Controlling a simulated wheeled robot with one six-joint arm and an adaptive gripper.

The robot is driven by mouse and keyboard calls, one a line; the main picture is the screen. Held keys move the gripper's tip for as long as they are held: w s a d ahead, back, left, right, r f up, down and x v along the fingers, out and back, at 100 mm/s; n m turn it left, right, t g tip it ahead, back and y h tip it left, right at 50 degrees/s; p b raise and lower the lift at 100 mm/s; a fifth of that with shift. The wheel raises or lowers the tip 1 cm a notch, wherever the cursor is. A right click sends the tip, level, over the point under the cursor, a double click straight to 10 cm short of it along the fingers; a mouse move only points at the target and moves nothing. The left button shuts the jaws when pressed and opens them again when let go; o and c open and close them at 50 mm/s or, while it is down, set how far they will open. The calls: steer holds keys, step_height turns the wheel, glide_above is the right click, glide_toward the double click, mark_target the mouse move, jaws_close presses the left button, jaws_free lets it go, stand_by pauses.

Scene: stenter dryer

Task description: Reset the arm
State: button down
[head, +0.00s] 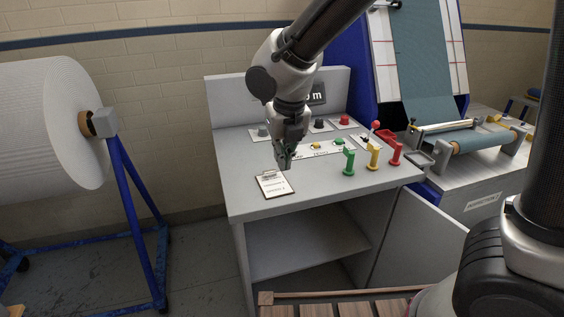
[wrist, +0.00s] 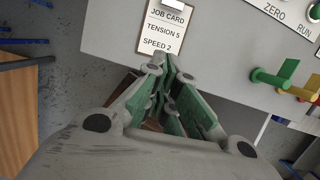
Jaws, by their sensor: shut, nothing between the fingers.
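My arm comes down from the top of the head view. My gripper (head: 284,163) points down above the grey control desk (head: 240,195), near the top edge of a clipboard. In the wrist view my gripper (wrist: 166,62) has its fingertips together with nothing between them. The clipboard (head: 274,184) lies on the desk's front left part. In the wrist view its job card (wrist: 163,30) reads "TENSION 5" and "SPEED 2".
Green (head: 349,163), yellow (head: 373,156) and red (head: 395,153) handles stand on the desk's right side. Knobs and a red-tipped lever (head: 376,126) are behind them. A large white roll (head: 50,120) on a blue stand is at left. A slatted wooden surface (head: 340,304) is in front.

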steer(key=s+d+r+n, duration=0.3)
steer(key=s+d+n, duration=0.2)
steer(key=d+n, duration=0.5)
steer(key=s+d+r+n+t, duration=0.1)
steer(key=s+d+r+n, duration=0.3)
steer(key=d+n, duration=0.7)
steer(key=s+d+r+n+h, duration=0.1)
steer(key=s+d+r+n, duration=0.2)
steer(key=s+d+n, duration=0.4)
steer(key=d+n, duration=0.4)
steer(key=d, duration=0.2)
steer(key=shift+d+r+t, duration=0.2)
steer(key=shift+r+t, duration=0.2)
steer(key=shift+s, duration=0.15)
